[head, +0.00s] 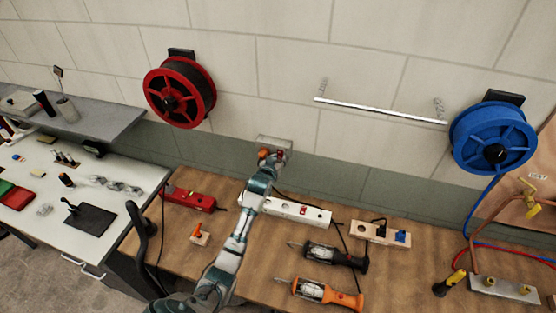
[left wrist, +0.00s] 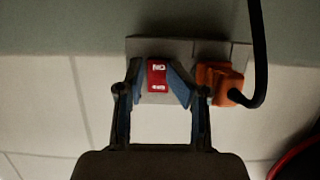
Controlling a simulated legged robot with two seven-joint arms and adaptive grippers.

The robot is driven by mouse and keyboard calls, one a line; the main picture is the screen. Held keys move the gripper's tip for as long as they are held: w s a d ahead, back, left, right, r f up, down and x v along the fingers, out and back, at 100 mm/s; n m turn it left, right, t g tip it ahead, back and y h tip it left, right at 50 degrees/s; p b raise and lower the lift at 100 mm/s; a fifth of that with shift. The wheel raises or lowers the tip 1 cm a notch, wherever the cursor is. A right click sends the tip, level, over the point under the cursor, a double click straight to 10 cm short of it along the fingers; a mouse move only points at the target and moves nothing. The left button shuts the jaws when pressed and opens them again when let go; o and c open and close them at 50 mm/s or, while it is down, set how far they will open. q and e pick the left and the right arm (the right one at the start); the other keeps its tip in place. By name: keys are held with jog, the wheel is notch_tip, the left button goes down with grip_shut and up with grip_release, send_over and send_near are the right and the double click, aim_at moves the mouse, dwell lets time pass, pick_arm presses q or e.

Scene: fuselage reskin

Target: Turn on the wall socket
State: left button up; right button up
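The wall socket (head: 276,141) is a grey box on the pale block wall above the bench, partly hidden behind my left gripper in the head view. In the left wrist view the socket's grey plate (left wrist: 190,45) carries a red rocker switch (left wrist: 157,76) with white marks. An orange plug (left wrist: 218,82) with a black cable sits beside the switch; it also shows in the head view (head: 263,154). My left gripper (left wrist: 160,93) is open, its blue-padded fingers either side of the switch with a gap between them. I cannot tell whether it touches. My right gripper is not in view.
The wooden bench below holds a white power strip (head: 297,212), a red power strip (head: 188,199), a black tool (head: 335,256) and an orange tool (head: 327,293). A red reel (head: 180,92) and a blue reel (head: 493,138) hang on the wall either side.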

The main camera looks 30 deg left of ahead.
pick_arm(q)
jog(key=shift+d, duration=0.1)
jog(key=shift+s+r, duration=0.1)
jog(key=shift+s, duration=0.1)
jog(key=shift+p+v, duration=0.6)
jog(key=shift+v, duration=0.45)
jog(key=r+v, duration=0.1)
jog(key=v, duration=1.6)
jog(key=shift+d+r, duration=0.1)
notch_tip(320, 180, up, 10)
dwell(0.6)
